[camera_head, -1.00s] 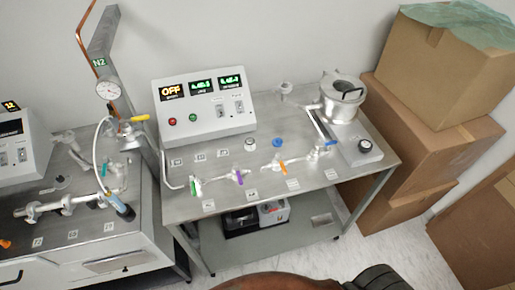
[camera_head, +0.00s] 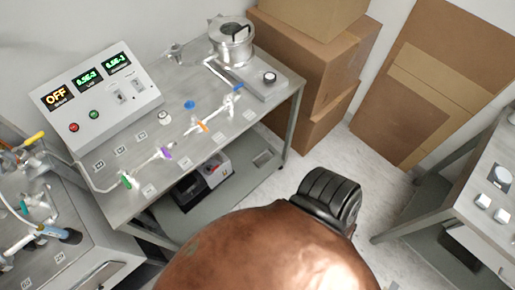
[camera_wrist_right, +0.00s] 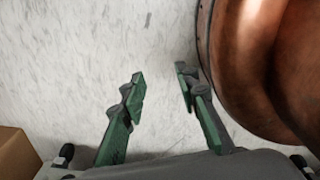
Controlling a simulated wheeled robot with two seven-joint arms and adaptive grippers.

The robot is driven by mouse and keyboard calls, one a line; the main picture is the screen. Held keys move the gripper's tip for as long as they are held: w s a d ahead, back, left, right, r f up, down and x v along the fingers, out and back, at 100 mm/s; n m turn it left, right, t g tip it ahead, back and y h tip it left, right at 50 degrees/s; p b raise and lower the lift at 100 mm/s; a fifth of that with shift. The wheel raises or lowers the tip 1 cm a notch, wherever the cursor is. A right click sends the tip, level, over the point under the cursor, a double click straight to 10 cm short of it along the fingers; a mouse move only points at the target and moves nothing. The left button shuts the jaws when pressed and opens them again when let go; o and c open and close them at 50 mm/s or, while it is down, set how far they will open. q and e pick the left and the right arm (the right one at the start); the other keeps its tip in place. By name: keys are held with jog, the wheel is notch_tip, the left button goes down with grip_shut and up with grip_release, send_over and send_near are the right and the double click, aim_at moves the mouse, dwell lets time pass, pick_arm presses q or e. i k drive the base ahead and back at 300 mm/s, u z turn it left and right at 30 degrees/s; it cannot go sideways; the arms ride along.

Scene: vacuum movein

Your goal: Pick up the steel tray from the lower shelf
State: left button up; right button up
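A small flat grey rectangular plate, apparently the steel tray (camera_head: 264,158), lies at the right end of the lower shelf (camera_head: 215,195) under the middle bench. It is small in the head view and does not show in the right wrist view. My right gripper (camera_wrist_right: 158,86) shows in the right wrist view with its two green fingers apart and nothing between them, above the pale floor. It is away from the shelf and close beside a copper-brown rounded body (camera_wrist_right: 262,70). My left gripper is in neither view.
A black and white unit (camera_head: 205,178) sits left of the tray. Cardboard boxes (camera_head: 310,75) stand behind right. Another bench (camera_head: 460,195) is at right, with clear floor between.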

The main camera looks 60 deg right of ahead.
aim_at(264, 157)
jog(key=z, duration=1.4)
jog(key=k, duration=1.05)
jog(key=z, duration=0.65)
jog(key=i, duration=1.4)
jog(key=u, duration=0.65)
jog(key=i, duration=0.4)
jog(key=u, duration=0.3)
